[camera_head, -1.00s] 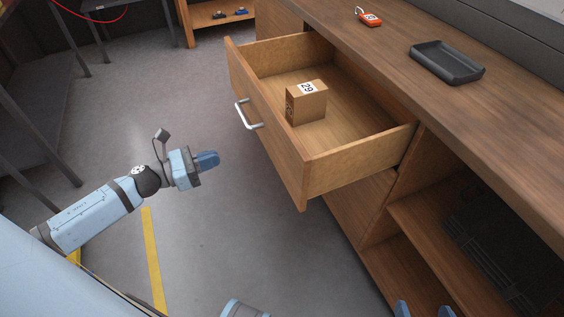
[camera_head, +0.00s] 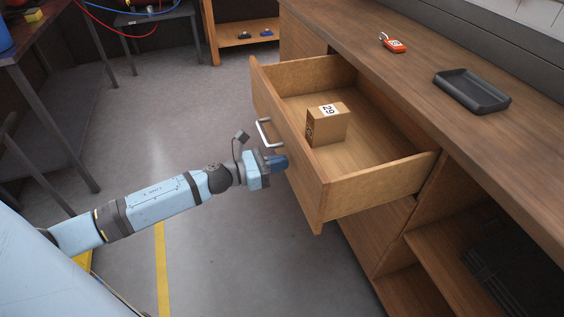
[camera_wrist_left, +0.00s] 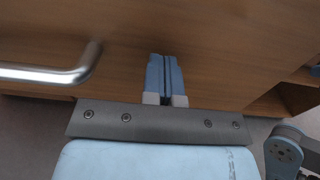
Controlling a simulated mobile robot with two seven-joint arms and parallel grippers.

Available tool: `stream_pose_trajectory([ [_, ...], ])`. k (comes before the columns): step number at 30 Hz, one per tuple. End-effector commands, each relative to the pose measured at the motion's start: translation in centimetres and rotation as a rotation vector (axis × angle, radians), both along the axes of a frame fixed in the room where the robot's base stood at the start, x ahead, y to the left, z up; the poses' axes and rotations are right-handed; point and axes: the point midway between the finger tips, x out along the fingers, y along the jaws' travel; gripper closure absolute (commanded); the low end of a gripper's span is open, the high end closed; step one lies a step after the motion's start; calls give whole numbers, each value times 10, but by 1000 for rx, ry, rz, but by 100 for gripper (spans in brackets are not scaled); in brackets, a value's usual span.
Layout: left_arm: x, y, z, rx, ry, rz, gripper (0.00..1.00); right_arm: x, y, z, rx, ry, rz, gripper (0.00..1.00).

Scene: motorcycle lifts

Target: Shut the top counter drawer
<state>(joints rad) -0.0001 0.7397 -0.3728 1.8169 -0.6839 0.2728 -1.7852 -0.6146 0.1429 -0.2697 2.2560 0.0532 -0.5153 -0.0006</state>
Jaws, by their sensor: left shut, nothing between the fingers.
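The top counter drawer (camera_head: 305,178) is pulled well out from the wooden counter (camera_head: 400,72). A cardboard box (camera_head: 327,124) marked 29 sits inside it. The drawer's silver bar handle (camera_head: 265,133) is on its front and also shows at the left in the left wrist view (camera_wrist_left: 45,75). My left gripper (camera_head: 280,162) is shut and empty, at the drawer front just below the handle. In the left wrist view its fingers (camera_wrist_left: 165,78) point at the wooden front, right of the handle; I cannot tell whether they touch. My right gripper is not in view.
A dark tray (camera_head: 472,92) and an orange tagged item (camera_head: 393,44) lie on the countertop. Open shelves (camera_head: 450,240) are below at the right. Grey floor (camera_head: 225,245) is free in front of the drawer. A metal-legged table (camera_head: 50,90) stands at the left.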

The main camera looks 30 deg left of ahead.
Motion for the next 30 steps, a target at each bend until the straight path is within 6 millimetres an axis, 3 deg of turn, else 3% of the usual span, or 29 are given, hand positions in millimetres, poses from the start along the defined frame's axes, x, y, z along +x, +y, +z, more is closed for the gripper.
stream_pose_trajectory([
  [20, 12, -9, 1, 0, -1, 1, 100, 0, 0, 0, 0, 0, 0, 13],
  [26, 35, -29, 2, -1, -4, 0, 100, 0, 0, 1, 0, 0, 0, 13],
  [30, 61, -51, 3, -1, -6, 0, 100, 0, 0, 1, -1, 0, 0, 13],
])
